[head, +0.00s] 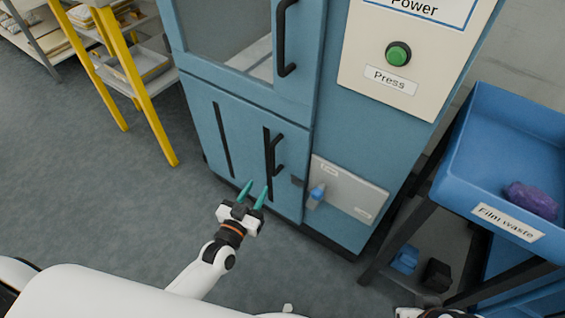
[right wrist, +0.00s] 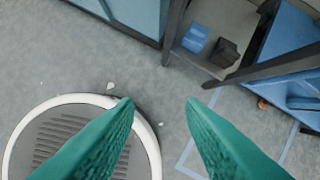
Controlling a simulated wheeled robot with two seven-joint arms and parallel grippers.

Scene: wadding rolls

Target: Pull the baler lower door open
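The blue baler's lower door (head: 240,150) stands in the middle of the head view and looks shut. It has a dark vertical slot at its left and a black handle (head: 275,155) near its right edge. My left gripper (head: 254,191) has two teal fingers, spread apart and empty, just in front of and below the handle. I cannot tell whether a finger touches the door. My right gripper (right wrist: 165,110) is open and empty in the right wrist view, over the floor.
The upper door (head: 240,45) has its own black handle (head: 287,35). A green button (head: 398,54) is on the power panel. A blue film waste bin (head: 465,170) on a dark stand is at right. A yellow-framed rack (head: 140,80) is at left. Floor between is clear.

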